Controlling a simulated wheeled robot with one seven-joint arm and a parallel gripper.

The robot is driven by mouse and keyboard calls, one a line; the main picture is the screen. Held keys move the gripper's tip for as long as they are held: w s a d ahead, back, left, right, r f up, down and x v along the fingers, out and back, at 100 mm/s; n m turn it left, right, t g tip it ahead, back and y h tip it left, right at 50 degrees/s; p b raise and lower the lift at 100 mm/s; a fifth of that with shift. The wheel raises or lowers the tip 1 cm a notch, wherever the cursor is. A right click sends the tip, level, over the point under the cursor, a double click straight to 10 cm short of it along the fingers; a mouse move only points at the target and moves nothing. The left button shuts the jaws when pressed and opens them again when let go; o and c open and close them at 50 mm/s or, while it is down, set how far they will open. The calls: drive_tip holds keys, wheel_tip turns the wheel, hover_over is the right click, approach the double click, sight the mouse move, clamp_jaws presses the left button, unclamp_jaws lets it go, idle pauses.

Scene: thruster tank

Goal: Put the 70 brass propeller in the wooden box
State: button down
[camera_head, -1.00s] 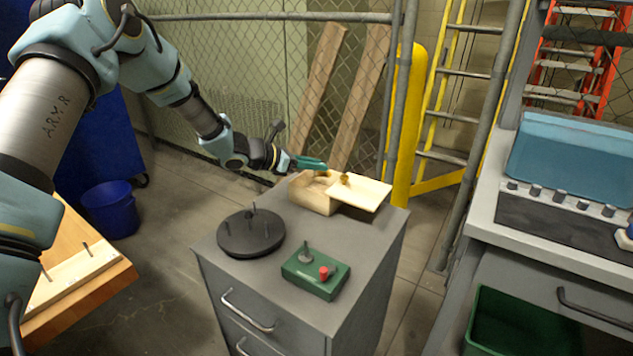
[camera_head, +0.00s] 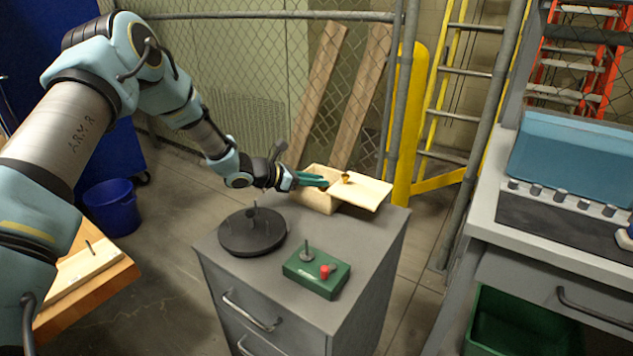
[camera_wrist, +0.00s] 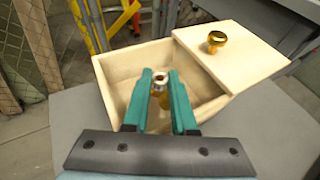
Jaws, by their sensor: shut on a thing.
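The wooden box (camera_wrist: 205,103) stands at the back of the grey cabinet top. It also shows in the head view (camera_head: 318,203). Its lid (camera_wrist: 245,55), with a brass knob, is slid off to the right and leaves the box open. My gripper (camera_wrist: 161,76) has teal fingers and is over the box opening, pointing into it. In the wrist view it is shut on the brass propeller (camera_wrist: 161,86), a small brass piece with a pale ring-like top between the fingertips. Much of the propeller is hidden by the fingers. I cannot tell whether it touches the box floor.
On the cabinet top in front of the box are a black round stand (camera_head: 252,236) with upright pins and a green control box (camera_head: 317,272) with a red button. A yellow post (camera_head: 408,125) and a mesh fence stand behind.

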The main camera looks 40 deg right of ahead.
drive_tip(key=shift+a+f, duration=0.1)
drive_tip(key=shift+f, duration=0.35)
drive_tip(key=c, duration=1.2)
unclamp_jaws()
drive_tip(key=o, duration=0.5)
drive_tip(key=shift+s+a+f, duration=0.15)
drive_tip(key=shift+f, duration=0.15)
drive_tip(key=shift+r+p, duration=0.45)
drive_tip(key=shift+r, duration=0.1)
drive_tip(key=v, duration=0.4)
drive_tip(key=b+v, duration=0.1)
drive_tip(key=v, duration=0.3)
drive_tip(key=r+b+v, duration=0.1)
drive_tip(key=v, duration=0.3)
drive_tip(key=shift+d, duration=0.25)
drive_tip(key=shift+a+r, duration=0.1)
